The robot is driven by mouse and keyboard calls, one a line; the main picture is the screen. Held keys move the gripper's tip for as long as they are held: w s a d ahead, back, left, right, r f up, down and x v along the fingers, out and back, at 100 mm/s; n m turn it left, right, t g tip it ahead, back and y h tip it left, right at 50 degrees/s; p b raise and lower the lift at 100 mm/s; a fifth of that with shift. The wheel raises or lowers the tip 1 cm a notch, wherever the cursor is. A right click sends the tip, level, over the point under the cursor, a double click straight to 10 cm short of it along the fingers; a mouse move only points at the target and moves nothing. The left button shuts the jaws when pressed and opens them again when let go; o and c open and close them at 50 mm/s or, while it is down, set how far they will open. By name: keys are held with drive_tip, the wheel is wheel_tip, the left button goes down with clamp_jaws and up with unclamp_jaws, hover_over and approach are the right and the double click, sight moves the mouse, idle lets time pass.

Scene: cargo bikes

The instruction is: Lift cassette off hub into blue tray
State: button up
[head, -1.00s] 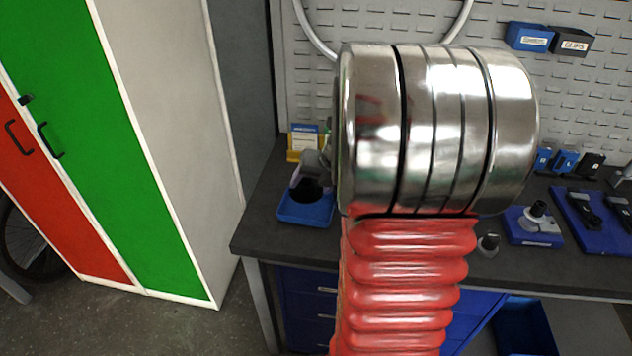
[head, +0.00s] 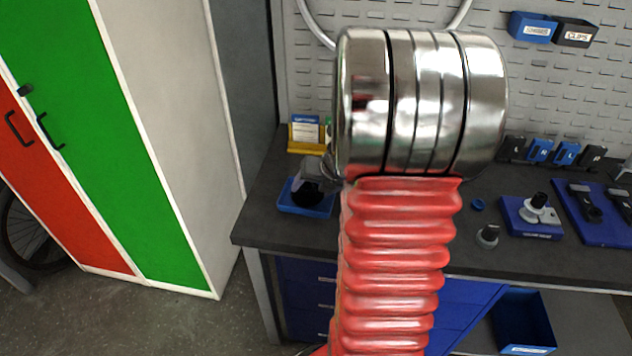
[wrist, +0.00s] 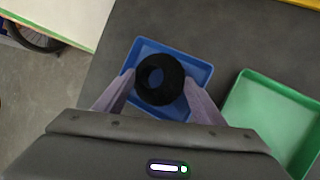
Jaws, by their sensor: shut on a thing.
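The cassette, a black ring with a centre hole, is gripped between my fingertips over the blue tray in the wrist view (wrist: 176,86). The blue tray (wrist: 198,72) lies beneath it, and its rim frames the cassette. In the head view the blue tray (head: 292,207) sits at the bench's left end, with the dark cassette (head: 306,197) inside its outline. I cannot tell whether the cassette touches the tray floor. My gripper (wrist: 157,88) is shut on it; in the head view my arm partly hides the gripper (head: 316,180). A pale hub (head: 538,214) with a black top stands on a blue base.
A green tray (wrist: 275,120) lies right of the blue tray in the wrist view. A yellow holder (head: 304,142) stands behind the blue tray. A small grey part (head: 488,236) and a tool board (head: 595,222) are on the right. The bench edge is close at left.

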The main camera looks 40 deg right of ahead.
drive_tip(key=shift+f, duration=0.1)
drive_tip(key=o, duration=1.6)
drive_tip(key=shift+o, duration=0.2)
drive_tip(key=v, duration=1.3)
drive_tip(key=shift+s+r, duration=0.15)
drive_tip(key=shift+r, duration=0.2)
